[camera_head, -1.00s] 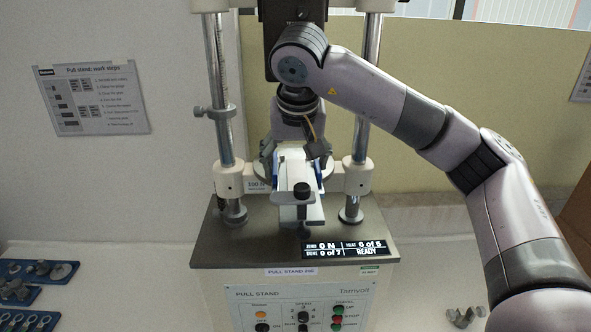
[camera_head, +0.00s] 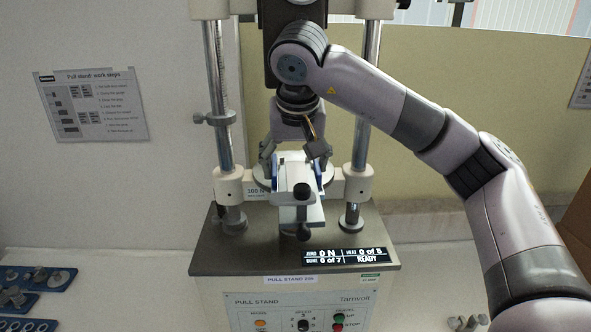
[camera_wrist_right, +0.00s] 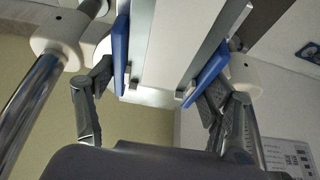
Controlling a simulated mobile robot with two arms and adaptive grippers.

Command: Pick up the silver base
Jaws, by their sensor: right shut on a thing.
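The silver base (camera_head: 296,214) is a pale, light metal piece with a black clamp knob on its front. It is at the middle of the pull stand (camera_head: 230,255), between the two chrome columns. My right gripper (camera_head: 297,178) reaches it from above and behind. In the right wrist view, the silver base (camera_wrist_right: 165,45) lies between the two blue pads of the right gripper (camera_wrist_right: 163,62). The underside of the base is hidden in the head view. My left gripper is not in view.
The chrome columns (camera_head: 219,95) with white collars stand close on both sides of my right gripper. A display (camera_head: 345,255) is at the stand's front edge. Blue trays (camera_head: 50,283) with metal parts lie at the left; small metal pieces (camera_head: 466,323) lie at the right.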

